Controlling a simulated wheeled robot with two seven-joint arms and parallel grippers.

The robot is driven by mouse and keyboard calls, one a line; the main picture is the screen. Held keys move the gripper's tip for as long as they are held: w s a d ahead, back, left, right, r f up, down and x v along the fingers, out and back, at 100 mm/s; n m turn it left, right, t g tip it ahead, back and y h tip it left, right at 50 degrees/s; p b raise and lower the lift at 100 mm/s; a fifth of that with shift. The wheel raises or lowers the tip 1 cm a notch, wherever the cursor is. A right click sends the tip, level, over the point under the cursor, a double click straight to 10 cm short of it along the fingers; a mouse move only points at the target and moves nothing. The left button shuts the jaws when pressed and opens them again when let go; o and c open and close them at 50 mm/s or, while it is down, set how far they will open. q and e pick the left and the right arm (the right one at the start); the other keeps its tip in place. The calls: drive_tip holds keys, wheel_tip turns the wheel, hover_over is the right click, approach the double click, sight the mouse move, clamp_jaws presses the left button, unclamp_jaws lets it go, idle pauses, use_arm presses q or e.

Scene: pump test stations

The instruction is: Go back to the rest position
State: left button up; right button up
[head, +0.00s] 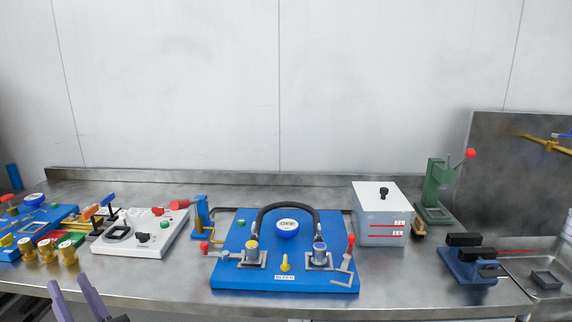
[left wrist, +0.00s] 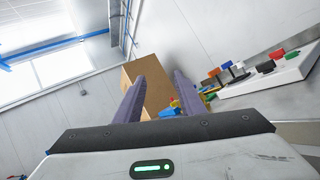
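My left gripper (head: 78,290) shows at the lower left of the head view, in front of the bench edge. Its two purple fingers stand apart with nothing between them. In the left wrist view the same open gripper (left wrist: 160,85) points past a brown box-like panel and the bench. My right gripper is in neither view.
The steel bench (head: 180,285) carries a blue pump board (head: 240,279) with a black hose, a white switch panel (head: 130,246), a grey box (head: 380,225), a green press (head: 433,190) and a blue vise (head: 468,268). Several brass knobs (head: 47,252) stand nearest my left gripper. A sink (head: 530,265) is at right.

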use_arm(q)
drive_tip(key=s+f+n+g+h, duration=0.2)
drive_tip(key=s+f+n+h, duration=0.25)
drive_tip(key=f, duration=0.75)
drive_tip(key=s+f+n+g+h, duration=0.3)
drive_tip(key=s+f+h, duration=0.2)
drive_tip(key=f, duration=0.7)
drive_tip(key=s+d+f+n+g+h, duration=0.2)
drive_tip(key=s+d+f+n+h, duration=0.4)
drive_tip(key=s+d+f+n, duration=0.3)
drive_tip(key=s+d+r+n+h, duration=0.1)
drive_tip(key=s+d+n+h, duration=0.1)
drive_tip(key=d+n, duration=0.4)
drive_tip(key=s+d+r+n+h, duration=0.1)
drive_tip(key=s+d+n+h, duration=0.2)
drive_tip(key=d, duration=0.9)
drive_tip(key=s+n, duration=0.1)
drive_tip(key=n, duration=0.2)
drive_tip(key=shift+s+d+r+t, duration=0.3)
drive_tip(key=shift+s+d+t, duration=0.05)
drive_tip(key=shift+d+t, duration=0.05)
